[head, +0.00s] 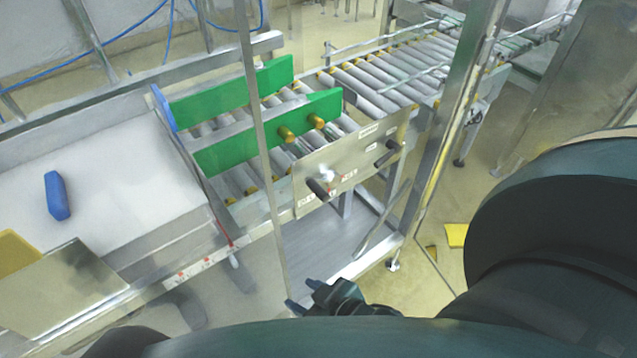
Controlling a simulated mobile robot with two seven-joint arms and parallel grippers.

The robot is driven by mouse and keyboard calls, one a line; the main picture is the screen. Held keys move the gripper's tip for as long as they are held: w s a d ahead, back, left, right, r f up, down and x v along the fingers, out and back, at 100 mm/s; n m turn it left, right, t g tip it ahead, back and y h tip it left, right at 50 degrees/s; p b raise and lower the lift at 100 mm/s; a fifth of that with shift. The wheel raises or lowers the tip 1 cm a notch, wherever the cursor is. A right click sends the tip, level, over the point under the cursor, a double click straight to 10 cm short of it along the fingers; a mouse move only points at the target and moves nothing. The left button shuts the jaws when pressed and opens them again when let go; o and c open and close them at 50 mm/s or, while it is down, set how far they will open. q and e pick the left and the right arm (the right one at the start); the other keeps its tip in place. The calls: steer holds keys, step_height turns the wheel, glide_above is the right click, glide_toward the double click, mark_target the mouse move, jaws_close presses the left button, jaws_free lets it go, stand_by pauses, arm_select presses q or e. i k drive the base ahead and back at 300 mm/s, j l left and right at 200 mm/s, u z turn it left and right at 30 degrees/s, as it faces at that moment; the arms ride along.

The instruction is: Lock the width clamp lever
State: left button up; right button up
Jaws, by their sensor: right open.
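Two dark lever handles stick out from the metal side plate (345,172) of the roller conveyor, a near-left handle (318,189) and a far-right handle (387,153). Small labels on the plate are too small to read, so I cannot tell which handle is the width clamp lever or whether either is locked. Two green guide boards, the front one (225,152) with two brass knobs (286,134), stand over the rollers. My right gripper (303,296) is open and empty at the bottom middle, below and apart from the handles. My left gripper is not in view.
A thin metal post (262,110) stands in front of the boards, and a thicker frame post (455,130) is to the right. A metal lower shelf (325,235) lies under the plate. A white worktop (110,190) with a blue object (57,195) is at left.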

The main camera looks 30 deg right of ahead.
mark_target(394, 147)
steer(key=z, duration=1.55)
steer(key=i+l+u, duration=0.15)
steer(key=u, duration=0.2)
steer(key=i+l+u, duration=0.15)
steer(key=l+u, duration=0.15)
steer(key=i+l+u, duration=0.1)
steer(key=l+u, duration=0.25)
